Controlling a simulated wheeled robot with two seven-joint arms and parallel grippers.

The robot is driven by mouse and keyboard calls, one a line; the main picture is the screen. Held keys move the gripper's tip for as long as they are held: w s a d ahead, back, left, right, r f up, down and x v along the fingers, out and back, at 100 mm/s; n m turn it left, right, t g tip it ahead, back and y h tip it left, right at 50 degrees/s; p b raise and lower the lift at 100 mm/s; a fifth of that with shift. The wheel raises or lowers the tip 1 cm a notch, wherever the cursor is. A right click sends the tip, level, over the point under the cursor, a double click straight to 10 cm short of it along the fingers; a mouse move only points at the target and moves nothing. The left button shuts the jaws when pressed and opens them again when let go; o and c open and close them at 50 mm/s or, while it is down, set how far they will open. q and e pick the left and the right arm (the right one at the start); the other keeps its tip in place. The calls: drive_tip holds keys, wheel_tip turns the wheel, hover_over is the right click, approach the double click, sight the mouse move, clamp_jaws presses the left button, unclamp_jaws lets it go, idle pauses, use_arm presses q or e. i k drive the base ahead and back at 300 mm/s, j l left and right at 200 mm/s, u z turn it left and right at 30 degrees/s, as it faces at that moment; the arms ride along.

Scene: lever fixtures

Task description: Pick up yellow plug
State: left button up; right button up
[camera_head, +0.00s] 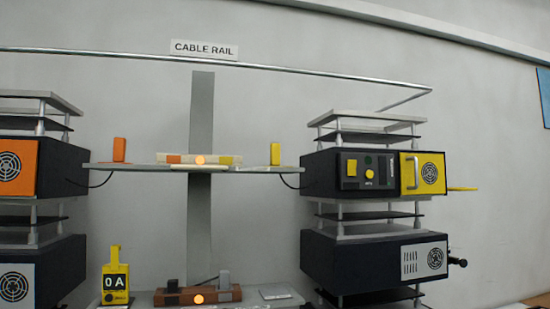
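The yellow plug (275,154) stands upright near the right end of the upper grey shelf (135,167). A dark cable runs from that end of the shelf to the black unit (322,174) with the yellow panel (423,173) on the right. No gripper or arm of mine shows in the view.
An orange plug (119,150) stands at the shelf's left end, and an orange-and-yellow block (230,160) sits mid-shelf. Below are a yellow meter (116,276) reading 0 A and a brown block (170,297). A metal rail (130,54) runs above; stacked units flank the shelves.

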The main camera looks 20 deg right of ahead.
sight(275, 150)
drive_tip(key=l+u, duration=0.15)
drive_tip(key=l, duration=0.6)
drive_tip(key=l+u, duration=0.2)
drive_tip(key=l, duration=0.55)
drive_tip(key=l+u, duration=0.15)
drive_tip(key=l, duration=0.6)
drive_tip(key=k+l+u, duration=0.15)
drive_tip(key=l, duration=0.6)
drive_tip(key=i, duration=0.05)
